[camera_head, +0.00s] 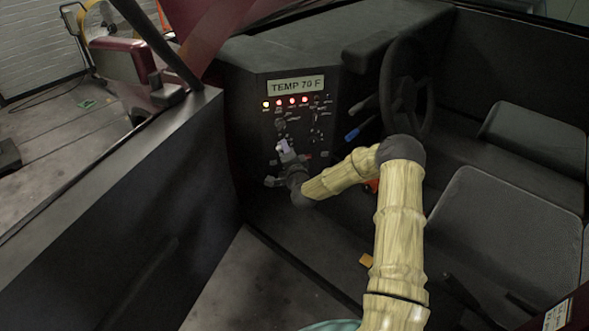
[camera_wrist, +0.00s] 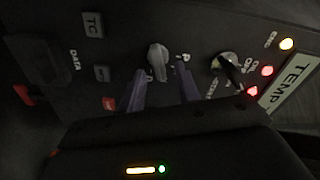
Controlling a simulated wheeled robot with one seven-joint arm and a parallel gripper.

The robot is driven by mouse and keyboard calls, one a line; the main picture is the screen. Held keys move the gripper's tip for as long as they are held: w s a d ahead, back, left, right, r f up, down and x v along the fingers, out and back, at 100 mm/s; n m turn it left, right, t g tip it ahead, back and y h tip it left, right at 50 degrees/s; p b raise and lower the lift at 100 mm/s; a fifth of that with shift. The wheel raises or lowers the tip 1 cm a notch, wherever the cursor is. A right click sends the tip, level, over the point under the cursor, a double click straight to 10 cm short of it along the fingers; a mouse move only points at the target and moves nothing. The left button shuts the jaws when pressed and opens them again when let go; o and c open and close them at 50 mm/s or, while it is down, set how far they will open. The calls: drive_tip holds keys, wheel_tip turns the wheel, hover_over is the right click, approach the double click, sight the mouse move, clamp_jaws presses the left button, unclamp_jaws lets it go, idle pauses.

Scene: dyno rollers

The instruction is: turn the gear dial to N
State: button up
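The dial (camera_wrist: 157,55) is a pale grey knob on the dark dash panel in the wrist view, with small white letters around it. One letter on its right looks like P; the others are too blurred to read surely. My gripper (camera_wrist: 163,74) is open, with its two purple-grey fingers apart below the knob. The knob lies in line with the gap between the fingertips; I cannot tell whether they touch it. In the head view my gripper (camera_head: 284,147) is at the panel and hides the dial.
A second knob (camera_wrist: 226,62) with OFF and START lettering sits to the right in the wrist view. Lit red and yellow lamps and a TEMP 70 F sign (camera_head: 296,85) are above. A steering wheel (camera_head: 407,88) and blue-tipped lever (camera_head: 353,134) stand right of the panel.

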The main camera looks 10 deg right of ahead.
drive_tip(key=s, duration=1.6)
drive_tip(key=shift+s+d, duration=0.15)
drive_tip(key=shift+s, duration=0.25)
